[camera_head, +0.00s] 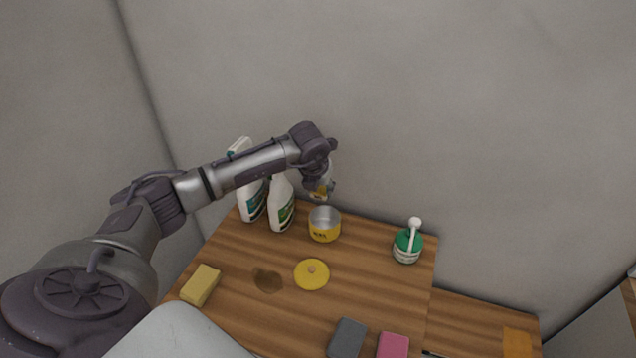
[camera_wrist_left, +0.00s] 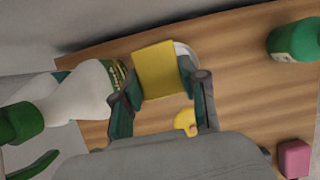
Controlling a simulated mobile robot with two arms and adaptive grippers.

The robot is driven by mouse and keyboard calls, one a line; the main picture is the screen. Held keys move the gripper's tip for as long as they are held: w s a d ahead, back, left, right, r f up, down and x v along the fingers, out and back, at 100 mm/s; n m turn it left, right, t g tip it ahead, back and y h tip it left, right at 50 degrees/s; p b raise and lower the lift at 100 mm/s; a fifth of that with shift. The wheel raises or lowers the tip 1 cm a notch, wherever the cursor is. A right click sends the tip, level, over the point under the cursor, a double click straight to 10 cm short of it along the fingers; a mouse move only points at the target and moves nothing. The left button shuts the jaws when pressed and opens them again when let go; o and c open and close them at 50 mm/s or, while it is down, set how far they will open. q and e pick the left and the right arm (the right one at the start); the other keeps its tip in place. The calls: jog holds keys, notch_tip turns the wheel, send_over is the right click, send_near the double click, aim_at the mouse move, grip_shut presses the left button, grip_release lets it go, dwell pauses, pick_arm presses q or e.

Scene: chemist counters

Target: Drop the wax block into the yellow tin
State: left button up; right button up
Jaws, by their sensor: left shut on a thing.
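My left gripper (camera_head: 320,193) is above the yellow tin (camera_head: 324,231), near the back of the wooden counter. The tin is open at the top, with a silvery inside. In the left wrist view my left gripper (camera_wrist_left: 160,84) is shut on the yellow wax block (camera_wrist_left: 157,64), held between its two fingers. The block covers most of the tin there; a pale part of the rim (camera_wrist_left: 186,50) shows behind it. In the head view the block is small and partly hidden by the fingers. My right gripper is in neither view.
Two white spray bottles (camera_head: 282,208) stand just left of the tin. A round yellow lid (camera_head: 311,274), a brown stain (camera_head: 267,280) and a yellow sponge-like block (camera_head: 201,285) lie in front. A green bottle (camera_head: 407,246) stands right. Grey (camera_head: 347,338) and pink (camera_head: 392,345) blocks lie at the front.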

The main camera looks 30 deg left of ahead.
aim_at(319, 197)
pick_arm(q)
jog(key=f+b, duration=0.1)
jog(key=f, duration=0.2)
jog(key=shift+a+f, duration=0.2)
jog(key=shift+f, duration=0.25)
jog(key=shift+d, duration=0.1)
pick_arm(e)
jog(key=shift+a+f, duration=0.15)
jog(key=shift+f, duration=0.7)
pick_arm(q)
jog(key=shift+r, duration=0.1)
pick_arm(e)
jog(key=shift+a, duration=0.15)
pick_arm(q)
jog(key=o, duration=1.2)
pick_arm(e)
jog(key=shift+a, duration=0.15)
